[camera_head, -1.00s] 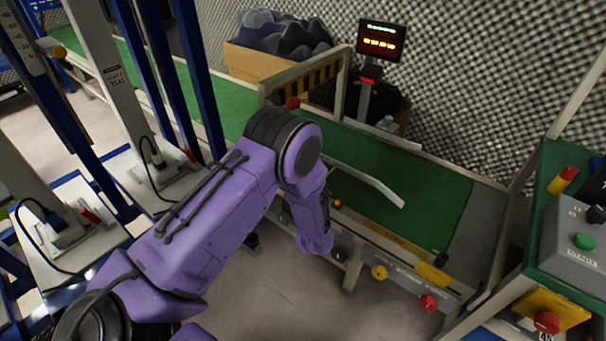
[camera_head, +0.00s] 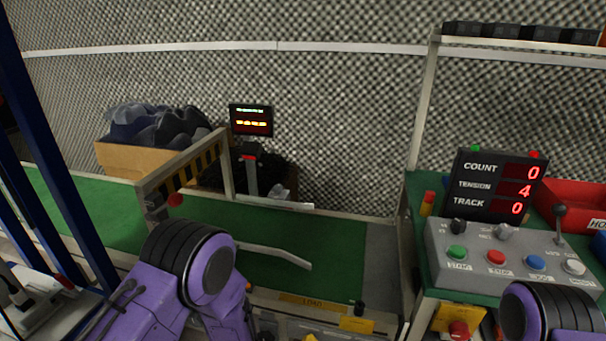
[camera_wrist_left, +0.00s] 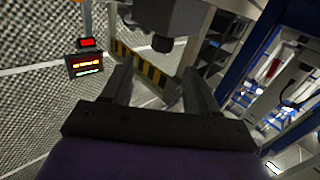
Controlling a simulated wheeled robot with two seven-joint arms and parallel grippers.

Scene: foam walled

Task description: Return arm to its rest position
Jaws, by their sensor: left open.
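My left arm (camera_head: 165,295), purple with a black ringed joint, comes in from the lower left of the head view and is bent in front of the green conveyor. Its gripper is out of the head view. In the left wrist view my left gripper (camera_wrist_left: 155,90) is open, its two dark fingers apart with nothing held between them. My right arm (camera_head: 552,315) shows only as a purple and black joint at the lower right of the head view. The right gripper is not in view.
A green conveyor (camera_head: 300,262) runs across the front, with a striped gate (camera_head: 190,170) and a small display (camera_head: 251,120). A cardboard box (camera_head: 118,158) of dark cloth stands behind. A control box (camera_head: 510,250) with buttons is at right. Blue posts (camera_head: 50,150) stand at left.

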